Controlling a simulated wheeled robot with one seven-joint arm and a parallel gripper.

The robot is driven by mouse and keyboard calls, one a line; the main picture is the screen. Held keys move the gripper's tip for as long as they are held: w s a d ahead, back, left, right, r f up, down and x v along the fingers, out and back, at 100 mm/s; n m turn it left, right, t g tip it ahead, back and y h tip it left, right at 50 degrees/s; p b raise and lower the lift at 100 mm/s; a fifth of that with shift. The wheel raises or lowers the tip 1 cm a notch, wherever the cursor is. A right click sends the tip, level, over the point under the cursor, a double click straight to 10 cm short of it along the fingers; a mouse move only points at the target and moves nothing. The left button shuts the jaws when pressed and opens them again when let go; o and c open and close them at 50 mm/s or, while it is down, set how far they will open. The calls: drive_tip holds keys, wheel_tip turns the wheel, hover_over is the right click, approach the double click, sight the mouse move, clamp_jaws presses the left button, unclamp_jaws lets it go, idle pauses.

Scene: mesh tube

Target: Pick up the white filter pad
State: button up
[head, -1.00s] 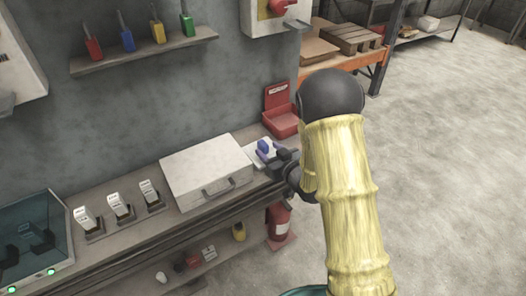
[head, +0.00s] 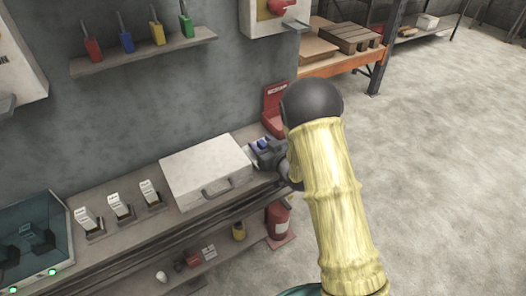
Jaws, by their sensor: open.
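My gripper (head: 262,152) is open at the right end of the bench, just right of the white case. A small blue thing (head: 263,143) shows at the gripper, partly covered by it. I cannot make out a white filter pad for certain. The pale surface around the blue thing is mostly hidden behind my gripper and arm. I cannot tell whether the gripper touches anything there.
The white case (head: 206,172) lies on the bench (head: 137,222) close to the gripper. Several labelled white pieces in stands and a glass-topped box (head: 32,240) are at left. A red extinguisher (head: 279,217) is below.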

sight(262, 143)
drive_tip(key=shift+c, duration=0.5)
clamp_jaws()
wheel_tip(262, 143, up, 10)
drive_tip(key=shift+r+p, duration=0.1)
drive_tip(key=shift+p, duration=0.2)
drive_tip(key=shift+w, duration=0.1)
idle(0.3)
